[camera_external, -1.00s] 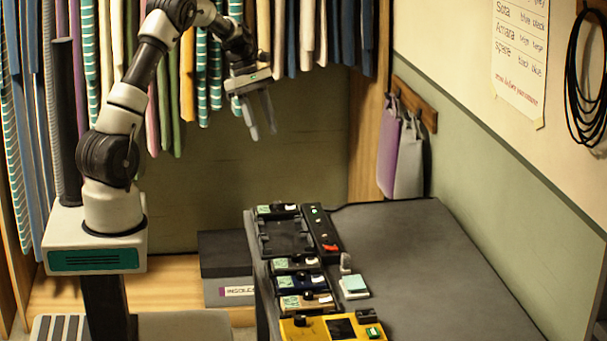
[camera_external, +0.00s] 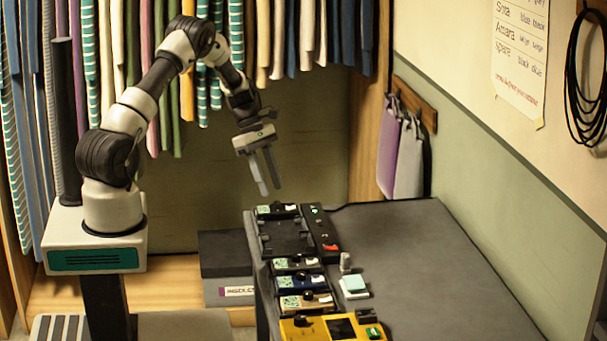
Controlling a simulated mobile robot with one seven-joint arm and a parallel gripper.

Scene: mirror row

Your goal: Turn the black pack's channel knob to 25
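A black pack (camera_external: 283,271) with a pale green label lies in the row along the table's left side, behind a blue pack (camera_external: 288,285) and a tan pack (camera_external: 318,307). A small dark knob (camera_external: 300,262) appears on its top; its setting is too small to read. Another dark unit (camera_external: 278,210) with a green label sits at the far end of the row, so which one is the task's pack is not certain. My gripper (camera_external: 270,189) is open and empty, pointing down in the air above the far end of the row, apart from everything.
A black empty-looking dock (camera_external: 285,236) and a narrow black strip (camera_external: 321,228) with a red switch stand behind the packs. A yellow device (camera_external: 312,331) is at the front. A small grey cylinder (camera_external: 345,262) and a mint-topped block (camera_external: 354,285) stand to the right. The table's right side (camera_external: 430,260) is clear.

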